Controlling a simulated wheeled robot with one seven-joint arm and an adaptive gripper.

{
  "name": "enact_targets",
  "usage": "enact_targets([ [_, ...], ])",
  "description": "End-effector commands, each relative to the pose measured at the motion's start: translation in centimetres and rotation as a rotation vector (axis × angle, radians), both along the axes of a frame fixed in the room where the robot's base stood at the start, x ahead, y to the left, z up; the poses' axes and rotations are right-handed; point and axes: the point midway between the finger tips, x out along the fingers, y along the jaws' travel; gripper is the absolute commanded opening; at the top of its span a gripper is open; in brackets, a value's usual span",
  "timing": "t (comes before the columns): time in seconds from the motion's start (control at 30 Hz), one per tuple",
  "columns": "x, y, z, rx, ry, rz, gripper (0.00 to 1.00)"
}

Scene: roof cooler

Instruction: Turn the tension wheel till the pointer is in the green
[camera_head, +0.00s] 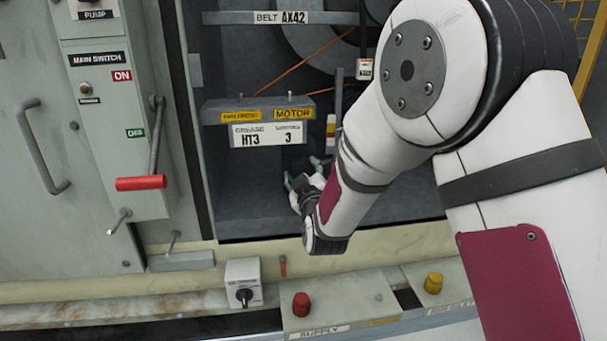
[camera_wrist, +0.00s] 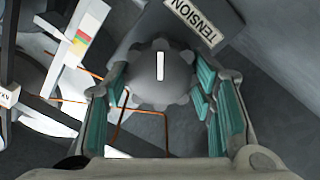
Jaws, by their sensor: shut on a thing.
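The tension wheel (camera_wrist: 160,88) is a grey lobed knob with a white line, upright in the wrist view. My gripper (camera_wrist: 162,90) is shut on it, with teal finger pads on its left and right sides. The TENSION label (camera_wrist: 204,18) appears upside down beside it. A white scale with green, yellow and red bands (camera_wrist: 82,38) is at the upper left. I cannot tell clearly where its pointer stands. In the head view, my gripper (camera_head: 303,172) reaches into the dark cabinet below the motor shelf. There the wheel is mostly hidden by my gripper.
The motor shelf (camera_head: 262,107) hangs just above my gripper. Orange cords (camera_head: 305,62) run behind it. The main switch lever with a red handle (camera_head: 141,183) is at left. A rotary switch box (camera_head: 243,283), a red button (camera_head: 301,304) and a yellow button (camera_head: 433,282) line the front ledge.

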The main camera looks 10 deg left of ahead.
Motion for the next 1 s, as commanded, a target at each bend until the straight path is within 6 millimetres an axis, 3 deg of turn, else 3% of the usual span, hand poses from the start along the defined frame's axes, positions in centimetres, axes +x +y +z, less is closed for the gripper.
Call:
enact_targets([
  [0.37,0.10,0.02,-0.28,0.227,0.064,0.001,0.23],
  [1.0,0.05,0.02,-0.37,0.812,0.232,0.002,0.23],
])
